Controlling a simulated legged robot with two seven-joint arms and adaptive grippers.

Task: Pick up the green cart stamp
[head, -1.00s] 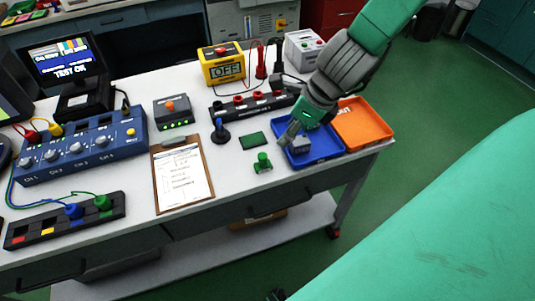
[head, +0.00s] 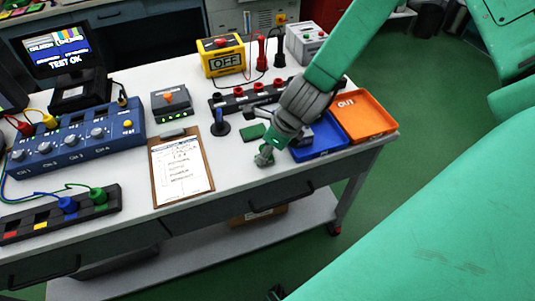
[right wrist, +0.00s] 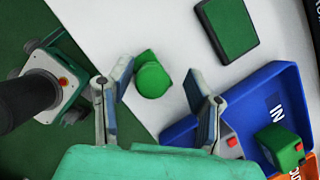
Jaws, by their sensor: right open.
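The green stamp (head: 264,157) stands on the white bench top near the front edge, partly covered by my gripper in the head view. In the right wrist view the stamp (right wrist: 152,78) shows from above with its round knob, between the lines of the two fingers and nearer the left one. My right gripper (right wrist: 158,80) is open and empty, with its fingers apart over the stamp; in the head view the gripper (head: 274,139) is just above and behind it. I cannot tell whether a finger touches it. My left gripper is not in view.
A green pad (head: 253,133) lies behind the stamp. The blue IN tray (right wrist: 275,82) holds small blocks, and the orange OUT tray (head: 365,114) stands to its right.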

